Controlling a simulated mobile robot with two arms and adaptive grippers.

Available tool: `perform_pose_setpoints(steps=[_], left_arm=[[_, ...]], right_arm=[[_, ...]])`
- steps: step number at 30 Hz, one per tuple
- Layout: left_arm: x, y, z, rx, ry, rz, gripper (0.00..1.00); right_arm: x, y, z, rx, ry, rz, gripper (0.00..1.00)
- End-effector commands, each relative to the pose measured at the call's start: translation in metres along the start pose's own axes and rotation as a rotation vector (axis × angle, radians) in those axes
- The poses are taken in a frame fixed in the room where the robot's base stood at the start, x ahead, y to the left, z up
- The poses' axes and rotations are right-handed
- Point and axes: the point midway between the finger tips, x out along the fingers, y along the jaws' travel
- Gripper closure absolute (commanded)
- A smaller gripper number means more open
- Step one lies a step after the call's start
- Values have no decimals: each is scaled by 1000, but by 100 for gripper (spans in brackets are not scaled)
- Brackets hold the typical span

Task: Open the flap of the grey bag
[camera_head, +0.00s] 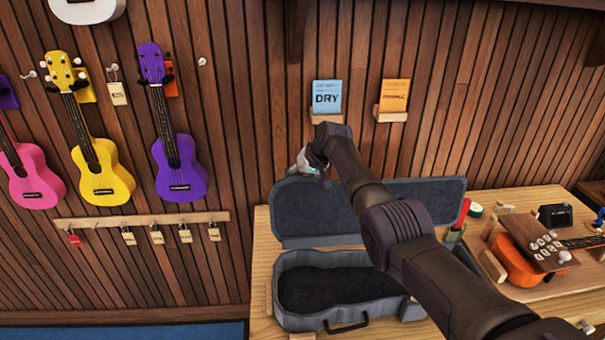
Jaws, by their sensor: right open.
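The grey bag appears as a grey ukulele case (345,321) with a dark lining, on the wooden table. Its flap or lid (290,212) stands up at the back, open, against the wall side. The case's inside shows empty. My right gripper (307,163) is above the lid's upper left edge, in front of the wall. It is open, though its fingers are small and partly hidden by my wrist; I cannot tell whether it touches the lid. My right arm covers part of the lid and the case's right side. My left gripper is out of view.
A blue DRY packet (327,97) and an orange packet (394,95) sit on wall holders. Ukuleles hang at left.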

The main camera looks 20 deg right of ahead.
Motion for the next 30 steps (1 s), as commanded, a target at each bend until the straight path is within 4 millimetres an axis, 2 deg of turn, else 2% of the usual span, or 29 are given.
perform_pose_setpoints(steps=[8, 15, 21, 25, 30], left_arm=[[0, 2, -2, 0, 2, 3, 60], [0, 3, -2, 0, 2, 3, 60], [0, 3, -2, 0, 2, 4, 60], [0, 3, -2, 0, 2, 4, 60], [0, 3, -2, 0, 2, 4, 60]], right_arm=[[-26, 1, -1, 0, 4, 0, 43], [-76, 2, -2, 0, 6, 0, 43], [-107, 2, -1, 0, 3, 1, 43], [-116, 2, -1, 1, 1, 2, 43], [-118, 2, 0, 1, 0, 1, 43]])
